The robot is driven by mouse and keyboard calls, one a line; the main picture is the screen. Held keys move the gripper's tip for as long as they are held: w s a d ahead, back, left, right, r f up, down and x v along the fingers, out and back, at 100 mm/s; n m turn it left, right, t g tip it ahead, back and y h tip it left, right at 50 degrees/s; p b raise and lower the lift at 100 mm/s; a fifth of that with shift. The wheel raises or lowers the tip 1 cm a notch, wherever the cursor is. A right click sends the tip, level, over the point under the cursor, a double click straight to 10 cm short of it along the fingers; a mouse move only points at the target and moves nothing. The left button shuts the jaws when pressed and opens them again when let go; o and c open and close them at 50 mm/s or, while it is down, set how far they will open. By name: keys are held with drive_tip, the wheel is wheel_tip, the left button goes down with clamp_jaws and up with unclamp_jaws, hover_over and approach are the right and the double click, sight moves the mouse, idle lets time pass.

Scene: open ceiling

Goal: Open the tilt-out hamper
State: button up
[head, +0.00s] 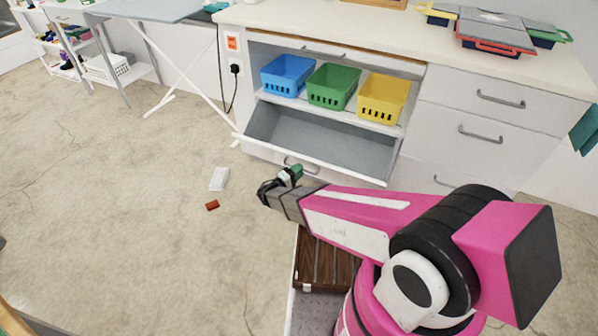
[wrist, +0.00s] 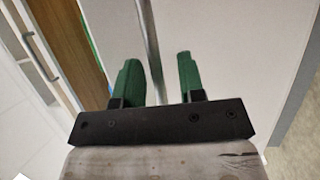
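The tilt-out hamper (head: 345,168) is a white front panel low in the cabinet. It leans outward at the top, and its grey inside shows behind the rim. Its metal handle (head: 303,166) is on the outer face, partly hidden by my gripper (head: 290,176). In the wrist view, the handle bar (wrist: 149,45) runs between the two green fingers of my gripper (wrist: 159,72). The fingers are apart, with visible gaps beside the bar. Whether either finger touches the bar is unclear.
Blue (head: 287,75), green (head: 333,86) and yellow (head: 382,98) baskets stand on the shelf above the hamper. Closed drawers (head: 485,115) are to the right. A white item (head: 219,179) and a red block (head: 212,205) lie on the floor. The floor at left is mostly clear.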

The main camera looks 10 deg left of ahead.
drive_tip(key=v, duration=1)
drive_tip(key=shift+s+f, duration=0.1)
idle(0.3)
